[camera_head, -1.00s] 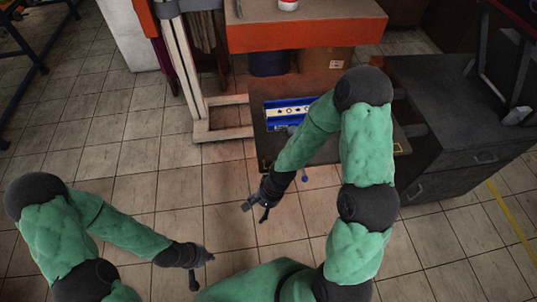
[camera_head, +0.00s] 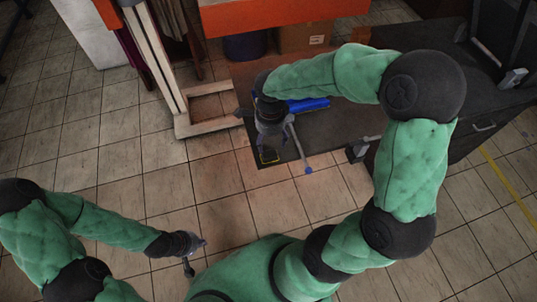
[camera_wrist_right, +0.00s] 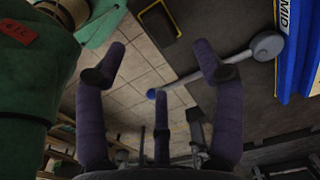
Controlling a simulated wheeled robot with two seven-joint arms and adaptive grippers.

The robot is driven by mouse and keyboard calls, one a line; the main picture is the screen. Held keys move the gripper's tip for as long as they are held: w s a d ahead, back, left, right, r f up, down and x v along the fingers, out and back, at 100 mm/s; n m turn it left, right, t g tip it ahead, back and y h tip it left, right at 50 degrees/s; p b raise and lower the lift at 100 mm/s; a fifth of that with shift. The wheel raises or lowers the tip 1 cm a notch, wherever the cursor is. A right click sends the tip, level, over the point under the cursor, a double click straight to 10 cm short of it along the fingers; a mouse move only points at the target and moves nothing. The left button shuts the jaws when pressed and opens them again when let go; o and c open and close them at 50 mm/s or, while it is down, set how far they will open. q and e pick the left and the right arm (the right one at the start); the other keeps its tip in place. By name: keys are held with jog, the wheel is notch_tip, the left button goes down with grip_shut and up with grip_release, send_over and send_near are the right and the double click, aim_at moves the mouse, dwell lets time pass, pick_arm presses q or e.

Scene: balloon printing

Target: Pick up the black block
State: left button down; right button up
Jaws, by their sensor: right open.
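My right gripper (camera_head: 264,138) is open and empty over the near left corner of the dark low table, and its spread fingers also show in the right wrist view (camera_wrist_right: 161,55). A flat black rectangle with a yellow edge (camera_wrist_right: 160,22) lies on the table beyond the fingers, apart from them. A small black piece (camera_head: 357,152) shows farther right, near the table's front edge. My left gripper (camera_head: 193,256) is open and empty above the floor at lower left.
A grey lever with a blue tip (camera_wrist_right: 205,70) crosses below the right fingers. A blue tray (camera_wrist_right: 301,50) stands at the right of the wrist view. A pale wooden frame (camera_head: 205,128) and an orange bench (camera_head: 260,15) stand behind.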

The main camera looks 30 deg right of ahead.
aim_at(270, 155)
notch_tip(270, 155, down, 3)
jog(key=shift+r+b, duration=0.1)
jog(key=shift+b, duration=0.2)
jog(key=shift+s+a+f+b, duration=0.15)
jog(key=shift+f+b, duration=0.45)
jog(key=shift+f, duration=0.75)
jog(key=shift+s+f+b, duration=0.1)
jog(key=shift+f+b, duration=0.45)
jog(key=shift+f, duration=0.8)
jog(key=shift+r, duration=0.1)
jog(key=c, duration=1.2)
